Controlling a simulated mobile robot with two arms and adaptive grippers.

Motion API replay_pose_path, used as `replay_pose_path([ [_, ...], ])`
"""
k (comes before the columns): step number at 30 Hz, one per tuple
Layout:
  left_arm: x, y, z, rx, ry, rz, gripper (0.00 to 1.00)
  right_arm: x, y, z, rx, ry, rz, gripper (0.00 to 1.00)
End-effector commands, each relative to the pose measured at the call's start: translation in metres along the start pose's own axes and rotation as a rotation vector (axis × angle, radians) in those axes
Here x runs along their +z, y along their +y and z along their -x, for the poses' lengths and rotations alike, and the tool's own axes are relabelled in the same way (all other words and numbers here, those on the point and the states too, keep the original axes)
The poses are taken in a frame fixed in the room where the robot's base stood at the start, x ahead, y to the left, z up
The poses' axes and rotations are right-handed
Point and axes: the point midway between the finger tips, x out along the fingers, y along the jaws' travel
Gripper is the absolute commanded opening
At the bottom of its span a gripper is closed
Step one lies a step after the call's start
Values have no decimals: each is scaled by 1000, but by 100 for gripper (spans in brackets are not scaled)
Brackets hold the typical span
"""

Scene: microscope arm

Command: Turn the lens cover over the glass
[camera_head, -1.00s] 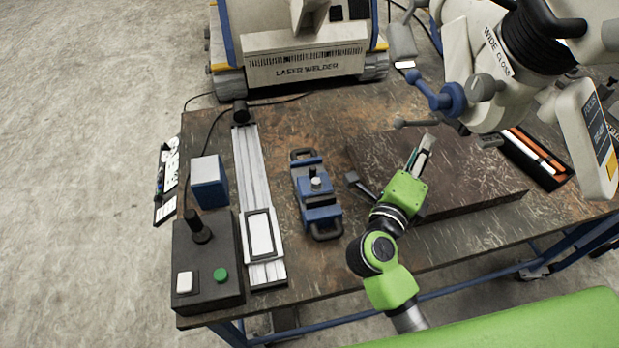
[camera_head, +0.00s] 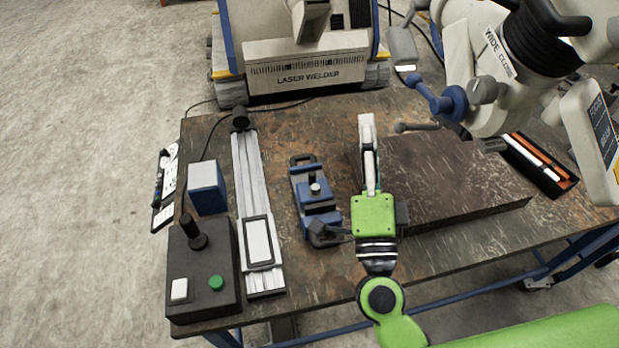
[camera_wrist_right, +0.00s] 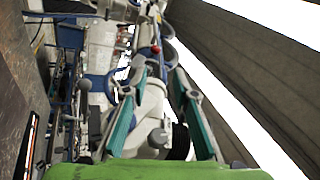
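The microscope head (camera_head: 500,85), white with a black ribbed section and a blue joint, hangs over the right rear of the workbench. A small dark grey part (camera_head: 488,145) shows at its lower end; I cannot tell if this is the lens cover, and no glass is clearly visible. My right gripper (camera_head: 368,128), on a green wrist, points away over the bench, left of the microscope and apart from it. The right wrist view shows its teal fingers (camera_wrist_right: 160,78) spread with nothing held between them; white microscope parts appear beyond. My left gripper is not in view.
A brown slab (camera_head: 455,180) lies right of my wrist on the workbench (camera_head: 275,130). A blue clamp (camera_head: 314,195), a metal rail (camera_head: 247,175) and a black control box (camera_head: 203,270) stand to the left. The laser welder (camera_head: 305,70) is behind.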

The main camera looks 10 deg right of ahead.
Motion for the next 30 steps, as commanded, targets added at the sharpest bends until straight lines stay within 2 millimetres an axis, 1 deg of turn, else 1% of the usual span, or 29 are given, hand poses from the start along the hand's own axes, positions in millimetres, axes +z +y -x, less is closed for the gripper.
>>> replay_pose_path([
  [3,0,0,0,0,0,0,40,21,-5,3,-35,-100,69,26],
  [7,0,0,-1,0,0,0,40,45,-6,10,-62,-216,148,26],
  [11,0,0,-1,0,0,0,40,69,-2,20,-78,-332,229,26],
  [15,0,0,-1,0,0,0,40,92,8,34,-80,-452,311,26],
  [21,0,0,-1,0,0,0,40,111,23,49,-71,-567,393,26],
  [25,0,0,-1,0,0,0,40,117,28,55,-65,-605,420,26],
  [30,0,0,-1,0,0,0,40,119,31,57,-63,-621,430,26],
])
